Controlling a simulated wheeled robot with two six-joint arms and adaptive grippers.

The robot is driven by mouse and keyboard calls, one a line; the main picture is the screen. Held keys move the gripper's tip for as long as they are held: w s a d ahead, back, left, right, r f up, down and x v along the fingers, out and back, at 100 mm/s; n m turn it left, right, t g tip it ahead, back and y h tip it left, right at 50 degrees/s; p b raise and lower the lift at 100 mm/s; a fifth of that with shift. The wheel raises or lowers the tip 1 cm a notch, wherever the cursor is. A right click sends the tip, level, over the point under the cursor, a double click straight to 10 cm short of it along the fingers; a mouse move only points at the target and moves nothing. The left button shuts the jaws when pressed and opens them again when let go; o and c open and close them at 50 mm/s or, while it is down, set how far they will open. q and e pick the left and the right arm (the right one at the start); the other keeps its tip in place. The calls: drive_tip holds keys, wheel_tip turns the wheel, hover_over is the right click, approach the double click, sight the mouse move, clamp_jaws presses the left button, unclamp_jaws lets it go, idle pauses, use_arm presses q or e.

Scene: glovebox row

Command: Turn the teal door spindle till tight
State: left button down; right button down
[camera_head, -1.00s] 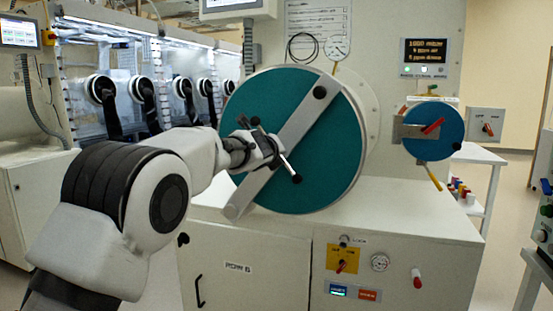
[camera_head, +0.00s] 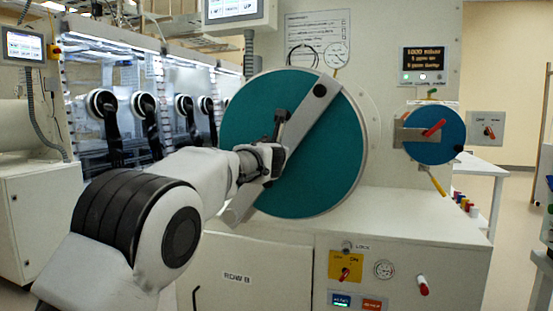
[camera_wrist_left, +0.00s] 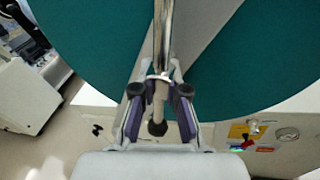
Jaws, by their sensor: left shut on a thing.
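The large round teal door (camera_head: 325,160) has a grey bar running diagonally across its face. The spindle handle (camera_head: 279,126) is at the middle of the door, mostly hidden by my gripper; a dark end of it points up. My left gripper (camera_head: 277,160) is at this handle, in front of the bar. In the left wrist view, the gripper (camera_wrist_left: 159,105) is shut on the handle's metal rod (camera_wrist_left: 160,40), with a dark knob (camera_wrist_left: 157,127) between the fingers. The teal door (camera_wrist_left: 240,75) fills the background there. My right gripper is not in view.
A smaller blue round door (camera_head: 436,148) with a red handle is to the right. Below are a yellow switch plate (camera_head: 345,266), a gauge (camera_head: 384,269) and a red-tipped knob (camera_head: 423,285). A row of glove ports stands at the left. A display (camera_head: 424,59) is at upper right.

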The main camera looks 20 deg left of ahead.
use_arm(q)
drive_tip(key=shift+f+m+b, duration=0.35)
drive_tip(key=shift+m+b, duration=0.25)
drive_tip(key=shift+m, duration=0.7)
drive_tip(key=shift+t, duration=0.3)
drive_tip(key=c, duration=1.2)
unclamp_jaws()
drive_tip(key=shift+r, duration=0.15)
drive_tip(key=shift+r, duration=0.1)
drive_tip(key=shift+s, duration=0.3)
drive_tip(key=s+d, duration=0.1)
drive_tip(key=s, duration=1)
drive_tip(key=shift+d, duration=0.4)
drive_tip(key=shift+s+f, duration=0.1)
drive_tip(key=shift+f, duration=0.1)
